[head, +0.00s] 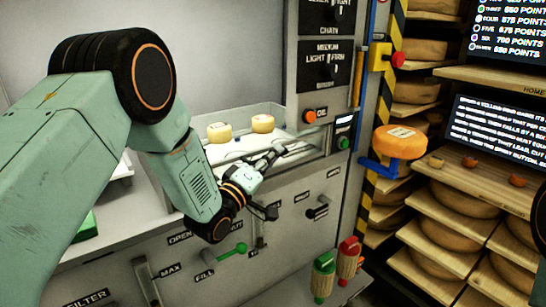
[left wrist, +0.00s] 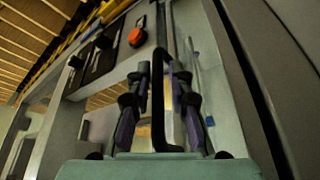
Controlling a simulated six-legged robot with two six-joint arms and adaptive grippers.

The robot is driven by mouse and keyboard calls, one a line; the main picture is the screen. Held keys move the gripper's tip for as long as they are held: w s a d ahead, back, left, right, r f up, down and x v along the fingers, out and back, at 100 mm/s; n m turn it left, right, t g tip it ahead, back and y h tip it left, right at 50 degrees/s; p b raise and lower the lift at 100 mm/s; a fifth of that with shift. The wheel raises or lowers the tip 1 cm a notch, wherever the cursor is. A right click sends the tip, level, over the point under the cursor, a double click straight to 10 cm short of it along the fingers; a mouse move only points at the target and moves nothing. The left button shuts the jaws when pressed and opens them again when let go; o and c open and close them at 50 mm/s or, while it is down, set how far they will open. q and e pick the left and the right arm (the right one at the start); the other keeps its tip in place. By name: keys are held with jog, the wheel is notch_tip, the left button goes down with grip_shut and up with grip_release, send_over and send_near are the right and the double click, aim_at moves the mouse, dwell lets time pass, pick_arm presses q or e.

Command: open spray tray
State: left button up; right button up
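The spray tray (head: 279,146) is a pale, shallow tray set in the grey machine, with two small yellow cheese wheels (head: 219,132) (head: 262,123) at its back. My left gripper (head: 277,182) is in front of the tray's front edge, its fingers spread apart. In the left wrist view my left gripper (left wrist: 160,95) has a gap between its two fingers. A dark bent bar (left wrist: 158,110), which looks like a handle, shows between them; I cannot tell whether either finger touches it. The gripper hides part of the tray front. My right gripper is not in view.
Below the tray, the panel has a green lever (head: 232,251) and dark handles (head: 317,211). An orange button (head: 310,116) sits right of the tray. An orange disc on a blue bracket (head: 400,142) stands further right, before shelves of cheese wheels (head: 455,205).

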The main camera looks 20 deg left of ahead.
pick_arm(q)
jog(key=shift+w+d+r, duration=0.1)
jog(key=shift+w+d, duration=0.15)
jog(key=shift+d, duration=0.15)
jog(key=shift+c, duration=0.2)
jog(key=shift+a, duration=0.15)
grip_shut()
